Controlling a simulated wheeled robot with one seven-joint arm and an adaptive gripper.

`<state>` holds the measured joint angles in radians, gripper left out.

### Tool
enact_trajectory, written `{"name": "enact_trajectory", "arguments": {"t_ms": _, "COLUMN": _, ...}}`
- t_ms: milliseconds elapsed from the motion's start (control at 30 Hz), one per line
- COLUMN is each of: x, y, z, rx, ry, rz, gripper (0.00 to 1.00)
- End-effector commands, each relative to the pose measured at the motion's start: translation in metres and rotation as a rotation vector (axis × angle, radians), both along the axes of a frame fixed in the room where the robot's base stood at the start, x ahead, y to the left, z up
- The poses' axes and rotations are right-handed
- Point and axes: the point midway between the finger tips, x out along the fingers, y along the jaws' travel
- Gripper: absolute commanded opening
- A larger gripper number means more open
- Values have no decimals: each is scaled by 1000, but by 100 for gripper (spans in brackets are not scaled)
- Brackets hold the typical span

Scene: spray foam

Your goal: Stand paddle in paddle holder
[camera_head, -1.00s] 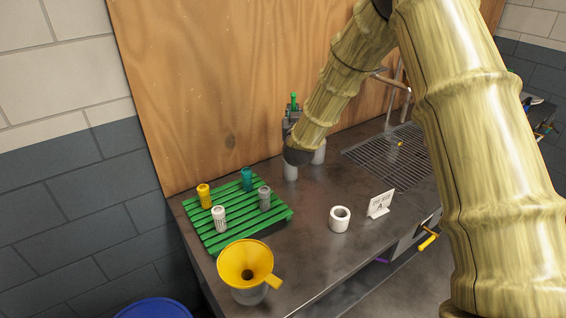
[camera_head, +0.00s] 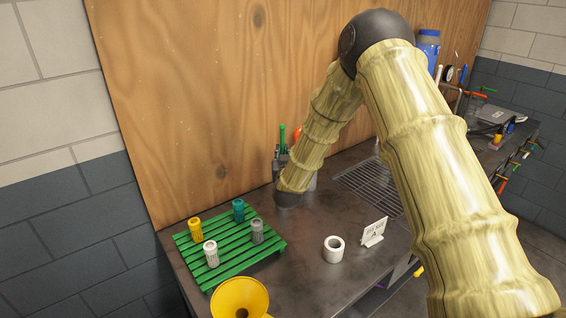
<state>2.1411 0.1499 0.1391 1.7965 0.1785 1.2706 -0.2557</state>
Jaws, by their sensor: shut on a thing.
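My gripper (camera_head: 278,163) is a small grey shape by the wooden wall, partly hidden behind my arm. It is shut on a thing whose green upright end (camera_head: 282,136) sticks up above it. I take this for the paddle, but its lower part is hidden. A small orange shape (camera_head: 297,133) shows just right of it, mostly covered by my arm. A pale cylinder (camera_head: 312,184) stands behind the arm on the bench. I cannot tell whether it is the paddle holder, nor whether the held thing touches anything.
On the dark bench (camera_head: 300,233) stand a green slatted rack (camera_head: 236,243) with several small canisters, a yellow funnel (camera_head: 240,296), a white ring-shaped roll (camera_head: 333,249) and a white sign (camera_head: 374,232). A metal grate (camera_head: 365,183) lies right of my arm. The wooden wall (camera_head: 190,110) rises close behind.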

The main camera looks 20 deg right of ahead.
Motion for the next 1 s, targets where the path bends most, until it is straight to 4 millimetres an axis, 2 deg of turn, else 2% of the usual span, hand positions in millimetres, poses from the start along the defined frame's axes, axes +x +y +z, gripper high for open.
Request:
{"name": "enact_trajectory", "arguments": {"t_ms": 33, "x": -4, "y": 1, "z": -15, "rx": 4, "ry": 20, "rz": 1, "gripper": 0}}
{"name": "enact_trajectory", "arguments": {"t_ms": 200, "x": -4, "y": 1, "z": -33, "rx": 4, "ry": 21, "rz": 2, "gripper": 0}}
{"name": "enact_trajectory", "arguments": {"t_ms": 367, "x": -4, "y": 1, "z": -44, "rx": 4, "ry": 19, "rz": 3, "gripper": 0}}
{"name": "enact_trajectory", "arguments": {"t_ms": 600, "x": -4, "y": 2, "z": -46, "rx": 4, "ry": 19, "rz": 3, "gripper": 0}}
{"name": "enact_trajectory", "arguments": {"t_ms": 633, "x": -4, "y": 2, "z": -46, "rx": 4, "ry": 19, "rz": 3, "gripper": 14}}
{"name": "enact_trajectory", "arguments": {"t_ms": 733, "x": -4, "y": 1, "z": -44, "rx": 4, "ry": 17, "rz": 3, "gripper": 32}}
{"name": "enact_trajectory", "arguments": {"t_ms": 1000, "x": -3, "y": -1, "z": -40, "rx": 2, "ry": 10, "rz": 0, "gripper": 34}}
